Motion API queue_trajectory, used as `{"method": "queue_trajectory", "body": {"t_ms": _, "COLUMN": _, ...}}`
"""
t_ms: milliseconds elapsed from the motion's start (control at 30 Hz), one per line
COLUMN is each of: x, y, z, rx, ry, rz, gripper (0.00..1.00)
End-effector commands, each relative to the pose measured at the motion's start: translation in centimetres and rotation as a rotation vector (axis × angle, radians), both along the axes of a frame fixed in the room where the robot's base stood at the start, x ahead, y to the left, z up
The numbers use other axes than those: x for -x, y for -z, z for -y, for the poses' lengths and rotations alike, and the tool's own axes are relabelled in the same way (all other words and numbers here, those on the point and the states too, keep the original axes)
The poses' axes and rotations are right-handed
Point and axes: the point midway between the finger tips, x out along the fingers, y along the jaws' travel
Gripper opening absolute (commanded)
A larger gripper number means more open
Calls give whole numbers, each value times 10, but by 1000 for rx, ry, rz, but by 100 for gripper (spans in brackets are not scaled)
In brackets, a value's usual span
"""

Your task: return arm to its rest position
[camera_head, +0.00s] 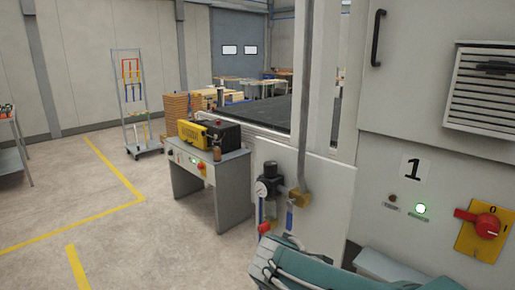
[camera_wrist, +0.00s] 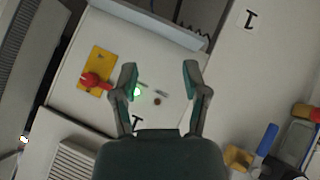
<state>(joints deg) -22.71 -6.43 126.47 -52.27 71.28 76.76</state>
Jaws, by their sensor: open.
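My gripper (camera_wrist: 160,80) shows in the wrist view with its two fingers spread apart and nothing between them. In that view it points toward a white machine panel, which appears rotated. The panel carries a red rotary switch on a yellow plate (camera_wrist: 96,75) and a lit green lamp (camera_wrist: 137,92). In the head view, part of my arm (camera_head: 310,268) shows at the bottom edge, in front of the machine. The same red switch (camera_head: 487,226) on its yellow plate is at the right, with the green lamp (camera_head: 420,209) lit beside it. My fingers are not visible in the head view.
A pressure gauge unit with a regulator (camera_head: 268,180) and a metal pipe with a brass fitting (camera_head: 301,198) stand near my arm. A small grey table (camera_head: 232,180) holds a yellow and black device. Open floor (camera_head: 150,225) with yellow lines lies to the left.

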Motion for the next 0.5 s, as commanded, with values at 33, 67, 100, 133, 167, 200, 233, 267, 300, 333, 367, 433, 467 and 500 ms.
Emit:
{"method": "queue_trajectory", "body": {"t_ms": 33, "x": 15, "y": -1, "z": 9, "rx": -55, "ry": -14, "rz": -43, "gripper": 59}}
{"method": "queue_trajectory", "body": {"t_ms": 67, "x": 23, "y": 0, "z": 11, "rx": -90, "ry": -32, "rz": -72, "gripper": 59}}
{"method": "queue_trajectory", "body": {"t_ms": 100, "x": 34, "y": 2, "z": 14, "rx": -137, "ry": -57, "rz": -107, "gripper": 59}}
{"method": "queue_trajectory", "body": {"t_ms": 133, "x": 41, "y": 2, "z": 16, "rx": -170, "ry": -80, "rz": -128, "gripper": 59}}
{"method": "queue_trajectory", "body": {"t_ms": 167, "x": 49, "y": 3, "z": 16, "rx": -204, "ry": -105, "rz": -147, "gripper": 59}}
{"method": "queue_trajectory", "body": {"t_ms": 200, "x": 58, "y": 4, "z": 17, "rx": -248, "ry": -140, "rz": -167, "gripper": 59}}
{"method": "queue_trajectory", "body": {"t_ms": 233, "x": 65, "y": 5, "z": 17, "rx": -282, "ry": -169, "rz": -178, "gripper": 59}}
{"method": "queue_trajectory", "body": {"t_ms": 267, "x": 72, "y": 5, "z": 17, "rx": -314, "ry": -199, "rz": -185, "gripper": 59}}
{"method": "queue_trajectory", "body": {"t_ms": 300, "x": 80, "y": 5, "z": 16, "rx": -354, "ry": -241, "rz": -192, "gripper": 59}}
{"method": "queue_trajectory", "body": {"t_ms": 333, "x": 85, "y": 5, "z": 14, "rx": -382, "ry": -276, "rz": -191, "gripper": 59}}
{"method": "queue_trajectory", "body": {"t_ms": 367, "x": 91, "y": 5, "z": 13, "rx": -408, "ry": -311, "rz": -188, "gripper": 59}}
{"method": "queue_trajectory", "body": {"t_ms": 433, "x": 102, "y": 4, "z": 9, "rx": -461, "ry": -394, "rz": -169, "gripper": 59}}
{"method": "queue_trajectory", "body": {"t_ms": 467, "x": 106, "y": 3, "z": 7, "rx": -478, "ry": -430, "rz": -156, "gripper": 59}}
{"method": "queue_trajectory", "body": {"t_ms": 500, "x": 111, "y": 2, "z": 4, "rx": -497, "ry": -476, "rz": -139, "gripper": 59}}
